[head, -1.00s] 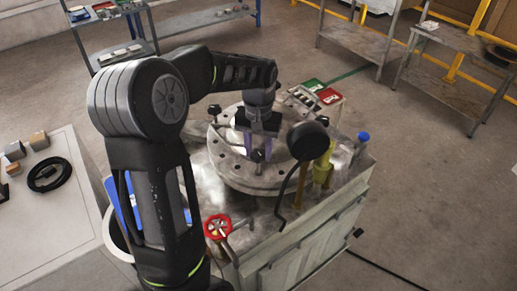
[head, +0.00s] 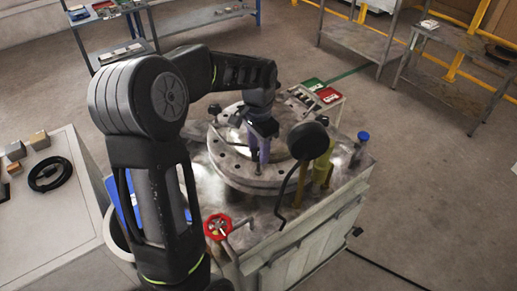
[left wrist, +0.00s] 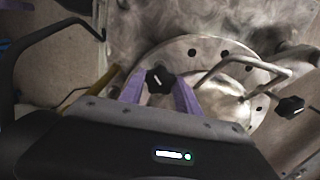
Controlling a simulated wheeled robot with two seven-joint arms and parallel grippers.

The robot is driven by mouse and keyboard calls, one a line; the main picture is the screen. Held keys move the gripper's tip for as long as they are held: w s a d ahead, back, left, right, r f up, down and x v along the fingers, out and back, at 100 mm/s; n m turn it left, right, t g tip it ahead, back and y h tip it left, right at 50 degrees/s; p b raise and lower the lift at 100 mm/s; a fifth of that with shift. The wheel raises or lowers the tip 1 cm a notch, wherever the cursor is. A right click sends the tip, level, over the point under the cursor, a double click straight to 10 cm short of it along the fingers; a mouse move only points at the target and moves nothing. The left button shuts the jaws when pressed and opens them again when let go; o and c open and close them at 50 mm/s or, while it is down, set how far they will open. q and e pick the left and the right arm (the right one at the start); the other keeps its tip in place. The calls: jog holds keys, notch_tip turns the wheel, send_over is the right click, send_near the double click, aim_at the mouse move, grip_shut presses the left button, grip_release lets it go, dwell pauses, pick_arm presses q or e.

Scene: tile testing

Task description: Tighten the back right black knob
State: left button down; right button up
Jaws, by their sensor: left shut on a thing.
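A round metal flange plate (head: 225,170) with bolt holes sits on top of the grey machine. My left gripper (head: 258,158), with purple fingers, points down over the near part of the plate. In the left wrist view a black star-shaped knob (left wrist: 158,79) lies between the fingertips, and the gripper is shut on it. In the head view the fingers largely hide this knob. Another black knob (head: 214,109) stands at the plate's far left. The left wrist view shows a second knob (left wrist: 291,106) to the right, beside a bent metal handle (left wrist: 245,68). My right gripper is out of view.
A red handwheel (head: 218,226) is at the machine's front left. Green and red boxes (head: 328,95) lie behind. A blue-capped part (head: 363,137) stands at the right.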

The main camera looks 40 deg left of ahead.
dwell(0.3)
pick_arm(q)
jog(key=c, duration=0.9)
grip_release()
jog(key=shift+o, duration=0.2)
notch_tip(320, 180, up, 8)
jog(key=shift+f, duration=0.1)
